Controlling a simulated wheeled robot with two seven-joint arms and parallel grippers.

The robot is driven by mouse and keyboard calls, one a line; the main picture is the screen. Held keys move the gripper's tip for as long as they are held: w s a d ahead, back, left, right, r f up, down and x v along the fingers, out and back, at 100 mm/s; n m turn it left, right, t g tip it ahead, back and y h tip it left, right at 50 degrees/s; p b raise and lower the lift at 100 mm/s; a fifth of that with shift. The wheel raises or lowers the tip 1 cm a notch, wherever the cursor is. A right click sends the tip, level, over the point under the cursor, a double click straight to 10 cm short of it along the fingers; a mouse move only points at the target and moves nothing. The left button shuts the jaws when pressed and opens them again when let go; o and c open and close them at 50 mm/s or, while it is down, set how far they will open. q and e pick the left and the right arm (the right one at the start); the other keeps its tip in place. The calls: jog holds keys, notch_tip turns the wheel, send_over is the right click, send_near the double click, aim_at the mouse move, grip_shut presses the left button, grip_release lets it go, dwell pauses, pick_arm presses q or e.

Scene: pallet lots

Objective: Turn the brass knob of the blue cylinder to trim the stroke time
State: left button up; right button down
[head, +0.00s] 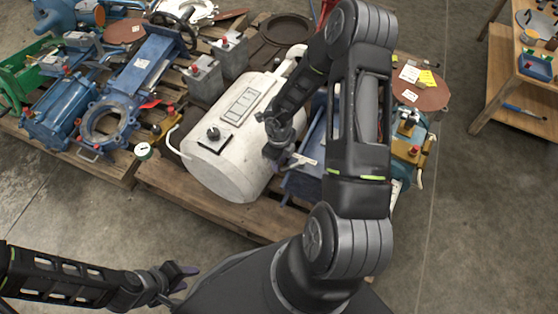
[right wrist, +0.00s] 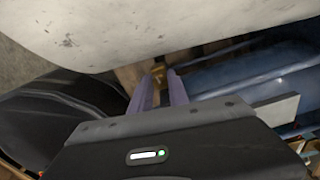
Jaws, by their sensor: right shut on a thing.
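The brass knob (right wrist: 158,69) shows in the right wrist view between the tips of my right gripper's purple fingers (right wrist: 157,84), which are shut on it. The blue cylinder (right wrist: 262,72) lies just right of the fingers there, under the white tank's side. In the head view a blue body (head: 304,180) shows right of the white tank, partly hidden by my right arm. My right gripper (head: 275,150) is over the tank's right side there, and the knob is hidden. My left gripper (head: 188,272) is low at the left, away from the pallets; its finger opening is unclear.
The white tank (head: 228,150) lies close against the right gripper on a wooden pallet (head: 205,208). Blue valves (head: 135,75) and grey boxes (head: 205,80) crowd the left and back. A wooden bench (head: 500,75) stands at the right. Floor (head: 75,215) is clear at lower left.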

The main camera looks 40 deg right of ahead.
dwell(0.4)
jog(key=shift+a+r+n+p, duration=0.15)
jog(key=shift+n+p, duration=0.15)
jog(key=shift+p, duration=0.45)
jog(key=n+p, duration=0.3)
jog(key=p, duration=0.3)
jog(key=shift+r, duration=0.15)
jog(key=shift+f+n+p, duration=0.25)
jog(key=shift+n+p, duration=0.95)
jog(key=shift+p, duration=0.1)
jog(key=c, duration=1.3)
grip_release()
jog(key=shift+o, duration=0.2)
